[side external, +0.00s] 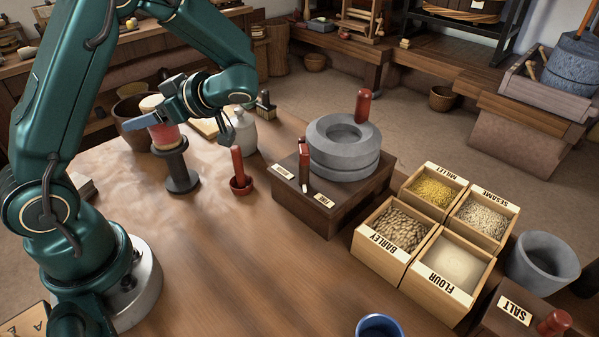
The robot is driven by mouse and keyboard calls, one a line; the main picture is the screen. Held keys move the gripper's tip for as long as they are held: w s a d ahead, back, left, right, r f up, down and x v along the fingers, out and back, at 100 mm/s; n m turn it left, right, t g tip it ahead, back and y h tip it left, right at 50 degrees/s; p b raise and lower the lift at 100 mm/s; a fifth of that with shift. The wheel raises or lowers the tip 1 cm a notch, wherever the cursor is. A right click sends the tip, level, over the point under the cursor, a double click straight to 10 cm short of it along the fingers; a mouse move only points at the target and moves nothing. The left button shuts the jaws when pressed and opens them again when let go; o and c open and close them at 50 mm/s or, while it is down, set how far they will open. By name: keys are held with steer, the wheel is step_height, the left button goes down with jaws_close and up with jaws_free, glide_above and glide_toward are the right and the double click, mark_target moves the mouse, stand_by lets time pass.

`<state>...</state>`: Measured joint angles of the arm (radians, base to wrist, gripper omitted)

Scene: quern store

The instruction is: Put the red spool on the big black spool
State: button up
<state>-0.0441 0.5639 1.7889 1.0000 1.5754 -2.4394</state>
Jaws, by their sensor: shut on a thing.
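The red spool (164,135), with a pale top flange, is in my gripper (157,121). A blue jaw lies across the spool, and the far jaw is hard to make out. The big black spool (181,172) stands upright on the wooden table, with a wide top flange, narrow stem and round base. The red spool is upright or nearly so, directly over the black spool's top. Their edges meet in the side external view, and I cannot tell whether they touch or a small gap remains.
A brown bowl (127,118) stands close behind the spools. Farther right are the quern stone (343,160) and the grain boxes (440,253). The table's front middle is clear.

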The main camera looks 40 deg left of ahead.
steer(key=o, duration=1.4)
steer(key=shift+w+d+r, duration=0.1)
steer(key=shift+r, duration=0.1)
steer(key=v, duration=1.1)
steer(key=s+d+m+t+h, duration=0.2)
steer(key=d+m+t+h, duration=0.1)
steer(key=m, duration=0.4)
steer(key=s+d+f+m+t+h, duration=0.1)
steer(key=d+m+t+h, duration=0.3)
steer(key=m, duration=0.4)
steer(key=s+d+m+t+h, duration=0.4)
steer(key=m+h, duration=0.1)
steer(key=m, duration=0.3)
steer(key=shift+d+f+t, duration=0.2)
steer(key=shift+f+t, duration=0.1)
steer(key=shift+t, duration=0.1)
